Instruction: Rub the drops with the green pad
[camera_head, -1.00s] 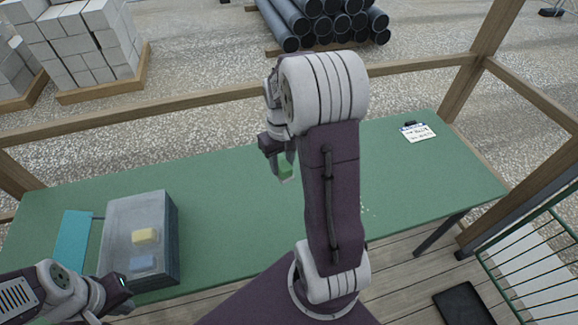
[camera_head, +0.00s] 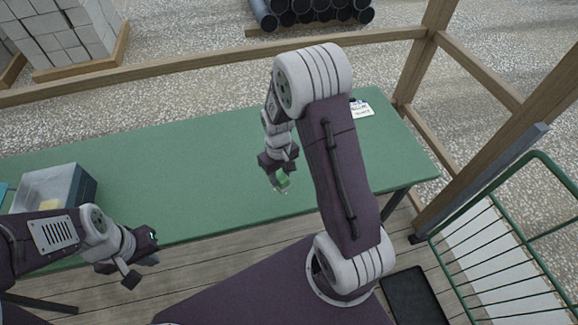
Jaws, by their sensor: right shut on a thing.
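My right gripper (camera_head: 280,172) is shut on the green pad (camera_head: 283,181), over the front middle part of the green table (camera_head: 150,190). I cannot tell whether the pad touches the tabletop. I cannot make out the drops clearly; my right arm covers part of the table to the right. My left gripper (camera_head: 144,260) is open and empty, near the table's front edge at the left.
A grey box (camera_head: 82,186) with a yellow pad (camera_head: 48,206) in it stands at the table's left, partly hidden by my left arm. A white note (camera_head: 361,109) lies at the back right. A green rail (camera_head: 560,175) stands at right. The middle table is clear.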

